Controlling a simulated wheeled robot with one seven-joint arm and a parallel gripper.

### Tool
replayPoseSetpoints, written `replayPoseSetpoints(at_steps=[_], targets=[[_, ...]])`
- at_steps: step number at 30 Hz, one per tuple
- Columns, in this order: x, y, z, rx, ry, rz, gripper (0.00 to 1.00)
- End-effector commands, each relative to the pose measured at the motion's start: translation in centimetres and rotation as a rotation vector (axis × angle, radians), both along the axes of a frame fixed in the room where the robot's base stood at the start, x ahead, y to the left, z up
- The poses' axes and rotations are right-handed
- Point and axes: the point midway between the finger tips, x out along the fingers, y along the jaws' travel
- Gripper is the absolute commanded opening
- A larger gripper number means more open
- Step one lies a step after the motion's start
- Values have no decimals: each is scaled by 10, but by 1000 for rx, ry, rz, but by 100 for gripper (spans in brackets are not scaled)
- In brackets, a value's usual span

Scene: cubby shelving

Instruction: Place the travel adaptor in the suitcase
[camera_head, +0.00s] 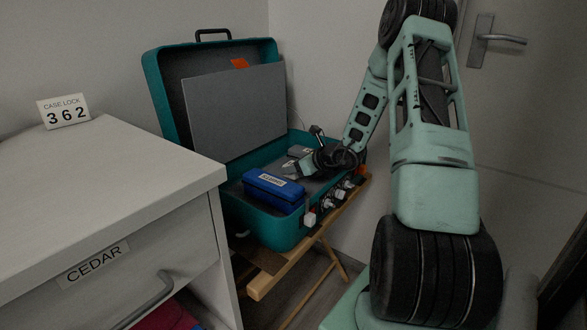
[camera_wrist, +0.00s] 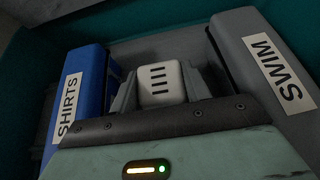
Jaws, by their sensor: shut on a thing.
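The teal suitcase (camera_head: 262,228) stands open on a wooden folding stand, its lid leaning back. My gripper (camera_head: 292,170) is inside the suitcase, low between the packed cases. In the wrist view my gripper (camera_wrist: 158,88) is shut on the white travel adaptor (camera_wrist: 160,82), a small rounded block with dark slots on its face. The blue SHIRTS case (camera_wrist: 88,82) is left of it and the grey SWIM case (camera_wrist: 262,72) right of it. In the head view the adaptor is too small and hidden to make out. Whether it touches the suitcase floor I cannot tell.
The blue case (camera_head: 273,190) sits at the suitcase's front left. A white cabinet (camera_head: 110,190) labelled CEDAR stands left, with a CASE LOCK 362 sign (camera_head: 63,111) on top. The wooden stand (camera_head: 290,268) is below the suitcase. A door with a handle (camera_head: 500,39) is at right.

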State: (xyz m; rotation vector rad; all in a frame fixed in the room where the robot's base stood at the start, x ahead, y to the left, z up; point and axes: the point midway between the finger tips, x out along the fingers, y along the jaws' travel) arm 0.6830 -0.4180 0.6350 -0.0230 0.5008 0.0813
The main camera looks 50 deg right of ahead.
Motion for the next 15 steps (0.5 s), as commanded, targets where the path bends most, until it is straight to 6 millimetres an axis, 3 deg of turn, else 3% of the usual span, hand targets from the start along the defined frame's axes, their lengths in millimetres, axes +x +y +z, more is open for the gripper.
replayPoseSetpoints(at_steps=[15], targets=[[0, 0, -13, -1, 0, 0, 24]])
